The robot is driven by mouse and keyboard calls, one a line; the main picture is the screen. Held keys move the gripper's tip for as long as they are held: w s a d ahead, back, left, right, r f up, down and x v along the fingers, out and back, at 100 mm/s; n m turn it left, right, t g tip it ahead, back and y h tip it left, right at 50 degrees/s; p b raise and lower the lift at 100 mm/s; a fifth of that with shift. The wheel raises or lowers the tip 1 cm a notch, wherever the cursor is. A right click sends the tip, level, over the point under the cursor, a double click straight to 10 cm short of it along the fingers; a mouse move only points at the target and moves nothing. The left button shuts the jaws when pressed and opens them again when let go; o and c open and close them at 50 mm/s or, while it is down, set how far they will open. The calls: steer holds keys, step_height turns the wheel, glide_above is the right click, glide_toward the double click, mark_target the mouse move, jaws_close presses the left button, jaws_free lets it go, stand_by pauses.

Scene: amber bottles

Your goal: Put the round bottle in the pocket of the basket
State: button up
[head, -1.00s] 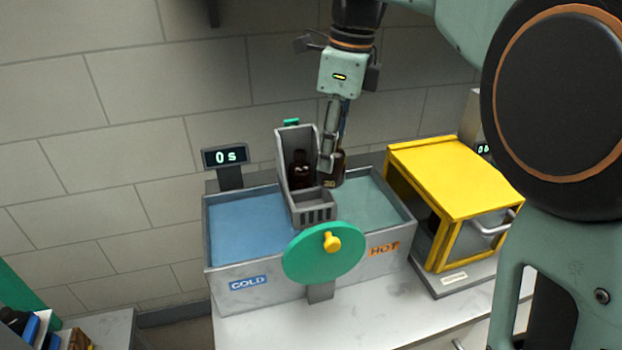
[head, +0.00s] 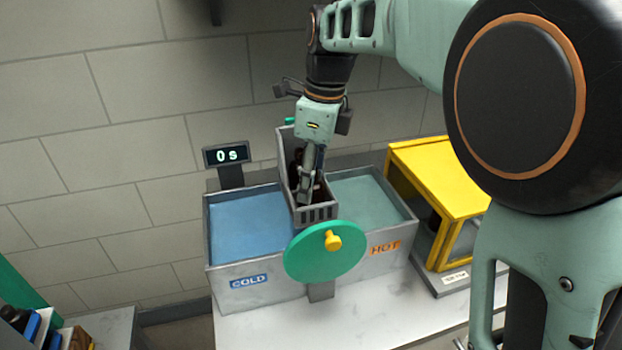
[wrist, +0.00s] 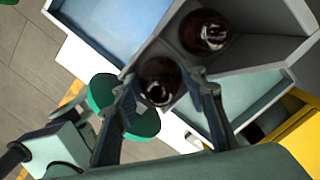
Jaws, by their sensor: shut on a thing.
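The grey basket (head: 318,212) hangs between the blue and the green-grey bath. A dark amber bottle stands in its back part; it shows in the wrist view (wrist: 206,33). My gripper (head: 306,197) is over the front part of the basket, pointing down. In the wrist view my gripper (wrist: 162,92) is shut on the round bottle (wrist: 160,76), a dark amber one seen from above. The held bottle is at the basket's front part, close to the other bottle. Its base is hidden, so I cannot tell whether it touches the basket floor.
The bath marked COLD (head: 245,228) is on the left and the bath marked HOT (head: 375,205) on the right. A green disc with a yellow knob (head: 326,250) stands in front. A yellow-framed box (head: 440,180) is at the right. The left display (head: 227,155) reads 0 s.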

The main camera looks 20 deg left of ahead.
mark_target(318, 183)
steer(key=shift+s+d+f, duration=0.1)
steer(key=shift+f, duration=0.35)
steer(key=o, duration=0.9)
steer(key=shift+f, duration=0.1)
steer(key=shift+o, duration=0.2)
steer(key=shift+r, duration=0.4)
step_height(318, 183, up, 12)
steer(key=d+p, duration=0.1)
steer(key=shift+d+r, duration=0.15)
